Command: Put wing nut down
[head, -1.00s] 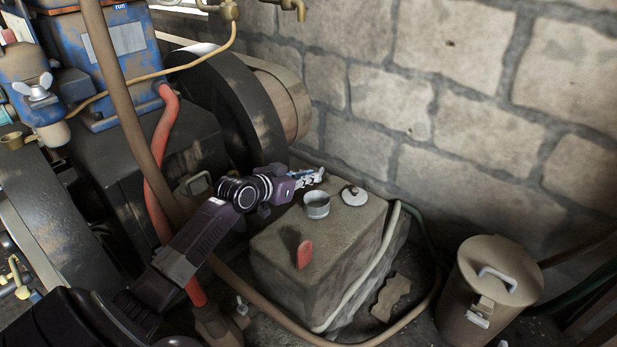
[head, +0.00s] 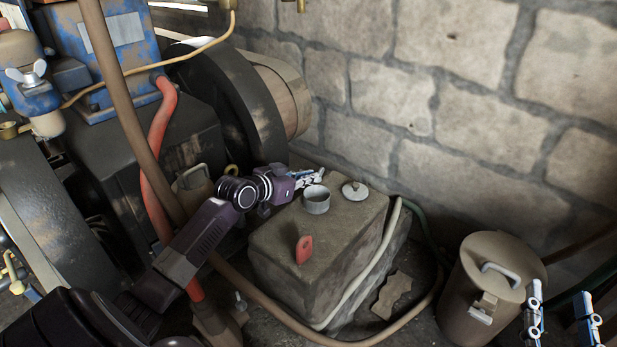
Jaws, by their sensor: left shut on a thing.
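My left gripper (head: 312,178) reaches in over the back left edge of a worn grey-brown block (head: 345,235), just behind a short grey metal ring (head: 316,200). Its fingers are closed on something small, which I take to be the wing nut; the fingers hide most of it. A large silvery wing nut (head: 27,73) sits on the blue engine part at upper left. A small metal piece (head: 240,301) like a wing nut is on the floor by the hose. My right gripper (head: 562,315) is at the lower right edge, its two fingers apart and empty.
On the block are a pale round cap (head: 355,190) and a red piece (head: 303,250). A brown lidded can (head: 490,285) stands at right. Hoses (head: 350,341) run around the block. The engine with its dark wheel (head: 225,100) is at left, a stone wall behind.

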